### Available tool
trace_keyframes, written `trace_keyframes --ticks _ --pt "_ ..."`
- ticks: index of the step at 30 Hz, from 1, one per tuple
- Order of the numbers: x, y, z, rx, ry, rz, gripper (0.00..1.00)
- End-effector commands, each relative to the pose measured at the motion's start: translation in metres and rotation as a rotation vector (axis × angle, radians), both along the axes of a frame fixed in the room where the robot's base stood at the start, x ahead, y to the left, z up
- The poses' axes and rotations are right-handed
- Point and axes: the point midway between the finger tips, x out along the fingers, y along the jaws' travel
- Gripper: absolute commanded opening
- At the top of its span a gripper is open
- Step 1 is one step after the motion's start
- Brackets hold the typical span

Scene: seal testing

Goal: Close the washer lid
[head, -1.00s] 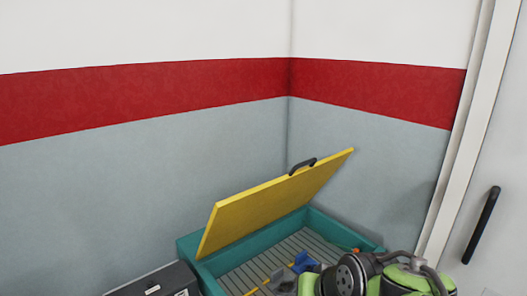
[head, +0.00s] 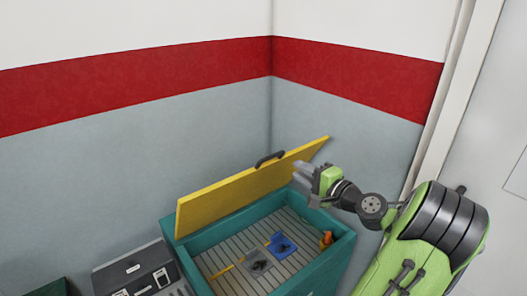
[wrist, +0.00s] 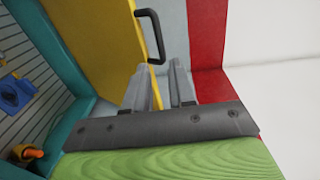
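The washer is a teal box (head: 338,262) with a slatted floor. Its yellow lid (head: 235,192) stands raised and tilted along the back, with a black handle (head: 268,160) at its top edge. The lid (wrist: 95,45) and handle (wrist: 152,38) fill the upper middle of the wrist view. My gripper (head: 302,173) is at the lid's right end, above the box's back right corner. In the wrist view its two grey fingers (wrist: 160,85) are apart, with a strip of yellow lid showing between them. I cannot tell whether they touch the lid.
A blue part (head: 281,246), a dark grey part (head: 257,262) and an orange item (head: 326,240) are in the box. A black case (head: 138,270) stands left of it. Walls close in behind, and a white door (head: 480,120) is at the right.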

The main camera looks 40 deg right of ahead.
Motion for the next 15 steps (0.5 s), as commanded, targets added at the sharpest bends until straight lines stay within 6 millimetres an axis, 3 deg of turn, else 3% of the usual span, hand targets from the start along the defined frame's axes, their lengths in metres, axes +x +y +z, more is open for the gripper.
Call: trace_keyframes --ticks 9,15 --pt "0.083 -0.007 -0.002 -0.002 0.0 0.007 0.24" --pt "0.123 -0.012 -0.006 -0.002 0.001 0.005 0.24"
